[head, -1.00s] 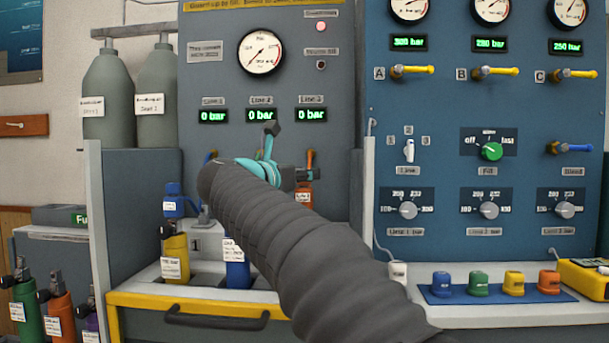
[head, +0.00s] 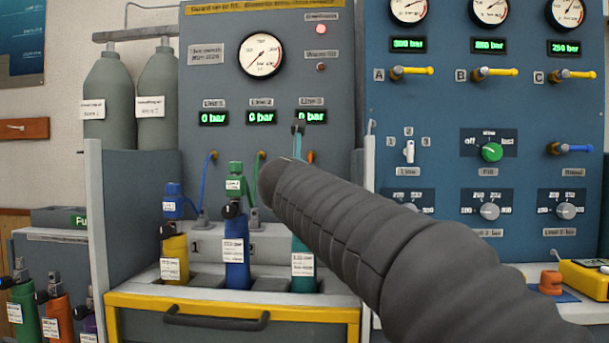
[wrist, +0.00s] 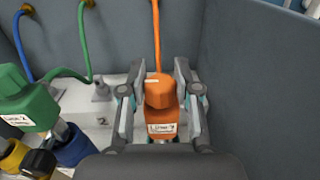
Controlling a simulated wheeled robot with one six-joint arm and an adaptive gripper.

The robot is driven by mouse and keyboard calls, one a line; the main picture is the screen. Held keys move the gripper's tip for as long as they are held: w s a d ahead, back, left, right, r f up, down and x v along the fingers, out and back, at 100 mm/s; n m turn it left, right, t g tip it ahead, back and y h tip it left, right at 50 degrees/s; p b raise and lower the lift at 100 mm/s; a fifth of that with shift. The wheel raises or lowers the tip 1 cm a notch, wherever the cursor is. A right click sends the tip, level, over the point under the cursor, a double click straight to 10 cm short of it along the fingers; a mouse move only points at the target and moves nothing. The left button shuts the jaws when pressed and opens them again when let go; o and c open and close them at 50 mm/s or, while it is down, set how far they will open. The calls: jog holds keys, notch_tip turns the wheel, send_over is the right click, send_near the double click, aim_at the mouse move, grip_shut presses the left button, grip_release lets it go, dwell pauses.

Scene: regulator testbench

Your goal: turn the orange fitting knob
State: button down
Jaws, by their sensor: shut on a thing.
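The orange fitting (wrist: 163,118) shows upright in the wrist view, with its faceted orange knob (wrist: 158,92) on top and a white label on its front. An orange hose (wrist: 156,35) rises behind it. My gripper (wrist: 160,95) has one finger on each side of the orange fitting and is shut on it. In the head view my arm hides the orange fitting and the fingertips; only a bit of the orange hose (head: 310,156) shows above the arm. The teal cylinder (head: 303,270) stands below, in the right slot.
A green fitting (head: 235,185) sits on the blue cylinder (head: 236,250) to the left, and a blue fitting (head: 173,200) on the yellow cylinder (head: 174,255). A grey side wall (wrist: 245,80) is close on the right. The blue control panel (head: 450,110) stands further right.

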jog(key=n+y+p, duration=0.2)
jog(key=y, duration=0.1)
jog(key=y+p, duration=0.1)
jog(key=shift+d+r+n+p, duration=0.1)
jog(key=shift+r+n+p, duration=0.2)
jog(key=shift+n, duration=0.1)
jog(key=n+g+y+p, duration=0.1)
jog(key=y+p, duration=0.1)
jog(key=y, duration=0.1)
jog(key=shift+f+n, duration=0.15)
jog(key=shift+n, duration=0.25)
jog(key=shift+f+y+p, duration=0.1)
jog(key=shift+y+p, duration=0.2)
jog(key=shift+p, duration=0.05)
jog(key=c, duration=0.8)
grip_release()
jog(key=v, duration=1.2)
